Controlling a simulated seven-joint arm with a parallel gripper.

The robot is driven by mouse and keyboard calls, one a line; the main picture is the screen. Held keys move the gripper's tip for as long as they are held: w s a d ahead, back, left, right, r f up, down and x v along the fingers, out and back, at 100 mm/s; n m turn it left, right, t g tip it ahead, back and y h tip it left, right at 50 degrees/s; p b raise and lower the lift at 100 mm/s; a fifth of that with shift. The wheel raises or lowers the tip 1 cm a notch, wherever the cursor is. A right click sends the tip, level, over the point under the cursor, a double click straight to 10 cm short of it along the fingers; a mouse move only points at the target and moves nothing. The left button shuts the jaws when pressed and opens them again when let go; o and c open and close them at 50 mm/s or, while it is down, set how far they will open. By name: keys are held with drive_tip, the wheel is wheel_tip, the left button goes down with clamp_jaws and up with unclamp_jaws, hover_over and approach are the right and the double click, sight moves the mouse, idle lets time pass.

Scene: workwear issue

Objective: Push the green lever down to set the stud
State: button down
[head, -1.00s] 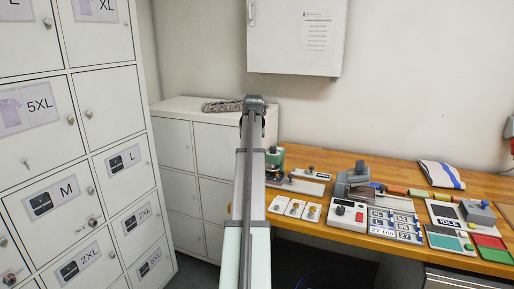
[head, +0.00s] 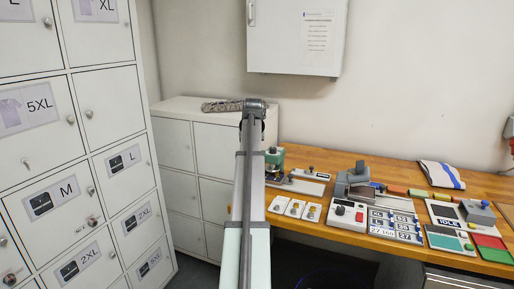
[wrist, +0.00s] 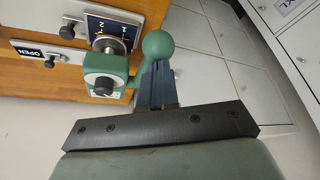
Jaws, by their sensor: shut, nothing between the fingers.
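The green lever shows in the wrist view as a round green knob (wrist: 157,45) on an arm of the green press (wrist: 118,75). The press has a dial and a dark knob on its face. My gripper (wrist: 158,68) is shut and empty, its dark fingertips right at the knob; whether they touch it I cannot tell. In the head view the press (head: 274,157) stands on the bench's left end, partly behind my arm, and my gripper is hidden. The stud cannot be made out.
In the wrist view, a plate marked OPEN (wrist: 40,52) lies beside the press. White lockers (head: 105,95) stand at left.

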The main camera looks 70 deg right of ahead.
drive_tip(key=shift+a+f, duration=0.15)
drive_tip(key=shift+f, duration=0.85)
wheel_tip(320, 180, up, 13)
idle(2.1)
idle(0.5)
